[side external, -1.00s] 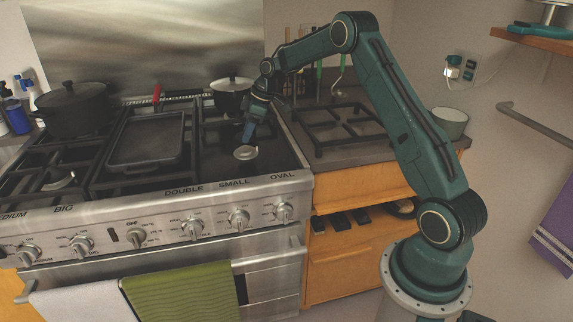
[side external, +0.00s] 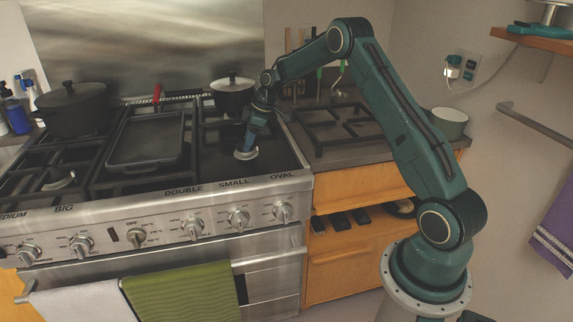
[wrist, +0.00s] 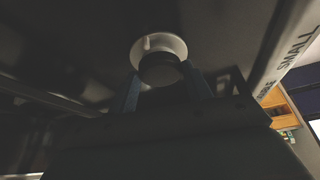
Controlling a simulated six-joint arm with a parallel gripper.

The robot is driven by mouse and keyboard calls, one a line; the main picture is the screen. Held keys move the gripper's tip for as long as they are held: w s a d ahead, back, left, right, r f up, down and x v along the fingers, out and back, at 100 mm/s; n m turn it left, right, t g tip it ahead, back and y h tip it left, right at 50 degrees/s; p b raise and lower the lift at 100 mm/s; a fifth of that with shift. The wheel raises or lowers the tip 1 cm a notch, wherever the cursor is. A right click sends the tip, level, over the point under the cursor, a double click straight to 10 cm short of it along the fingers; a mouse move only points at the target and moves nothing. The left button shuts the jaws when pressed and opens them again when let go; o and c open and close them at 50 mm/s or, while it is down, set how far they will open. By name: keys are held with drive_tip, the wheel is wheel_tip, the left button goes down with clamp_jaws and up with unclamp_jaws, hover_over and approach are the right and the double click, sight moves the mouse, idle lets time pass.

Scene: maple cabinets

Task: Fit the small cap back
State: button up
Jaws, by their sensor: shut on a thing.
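The small burner (side external: 246,154) is a pale round base on the bare dark stovetop at the front right. In the wrist view its pale ring (wrist: 150,42) shows behind a dark round cap (wrist: 160,70). My gripper (side external: 247,147) points down just over the burner. Its blue fingers are shut on the cap, one on each side in the wrist view (wrist: 163,84). The cap overlaps the near part of the ring there. I cannot tell whether it touches the burner. In the side view the fingers mostly hide the cap.
A grate (side external: 340,126) lies on the counter right of the stove. A black griddle (side external: 147,140) and a large pot (side external: 74,108) stand to the left. A smaller pot (side external: 232,96) stands behind my gripper. The stovetop around the burner is clear.

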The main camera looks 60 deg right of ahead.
drive_tip(key=o, duration=1.1)
drive_tip(key=shift+r, duration=0.1)
drive_tip(key=v, duration=1.3)
drive_tip(key=shift+s+r, duration=0.1)
drive_tip(key=shift+r, duration=0.2)
